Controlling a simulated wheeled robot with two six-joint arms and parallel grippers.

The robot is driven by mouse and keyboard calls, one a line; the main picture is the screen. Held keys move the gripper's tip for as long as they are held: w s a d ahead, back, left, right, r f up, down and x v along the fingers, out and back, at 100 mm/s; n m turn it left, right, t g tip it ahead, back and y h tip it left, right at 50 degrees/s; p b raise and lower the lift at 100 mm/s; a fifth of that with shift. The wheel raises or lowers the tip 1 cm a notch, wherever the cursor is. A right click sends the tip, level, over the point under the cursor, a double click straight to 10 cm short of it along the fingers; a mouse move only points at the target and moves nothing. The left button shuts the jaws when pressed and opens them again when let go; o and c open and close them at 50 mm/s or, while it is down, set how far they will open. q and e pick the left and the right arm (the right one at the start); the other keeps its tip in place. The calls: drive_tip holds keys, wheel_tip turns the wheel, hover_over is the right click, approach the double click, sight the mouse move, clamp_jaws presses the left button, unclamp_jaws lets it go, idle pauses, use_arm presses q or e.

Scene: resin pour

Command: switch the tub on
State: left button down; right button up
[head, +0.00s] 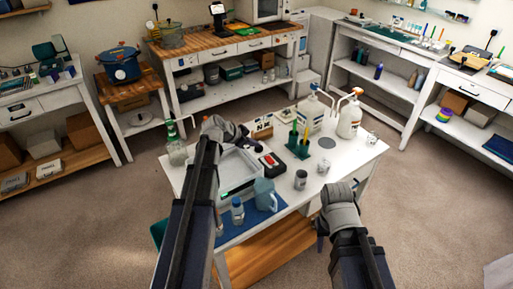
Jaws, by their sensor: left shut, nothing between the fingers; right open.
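A pale rectangular tub (258,178) with a light inside stands on the white table, partly hidden behind my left arm. A small black box with a red patch (270,163) is at its right side; I cannot tell whether it is the tub's switch. My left gripper (256,143) is shut and empty, over the tub's far edge, close to the black box. I cannot tell whether it touches anything. My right gripper (321,238) is open and empty, off the table's near right edge.
Two white pump bottles (348,118), a green holder with tools (299,143), a grey jar (300,180) and a blue jug (264,194) crowd the white table (345,165). A green-topped spray bottle (176,150) stands at its left. Benches line the walls.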

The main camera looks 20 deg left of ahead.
use_arm(q)
drive_tip(key=b, duration=0.6)
hover_over(270, 156)
drive_tip(key=s+a, duration=0.1)
drive_tip(key=s, duration=0.2)
wheel_tip(270, 156, down, 7)
drive_tip(key=shift+w+a+r, duration=0.1)
drive_tip(key=shift+a, duration=0.05)
wheel_tip(270, 156, down, 3)
drive_tip(key=b, duration=0.3)
drive_tip(key=shift+w+a, duration=0.1)
drive_tip(key=shift+f+b, duration=0.35)
drive_tip(key=shift+b, duration=0.1)
drive_tip(key=shift+r, duration=0.1)
drive_tip(key=shift+a, duration=0.1)
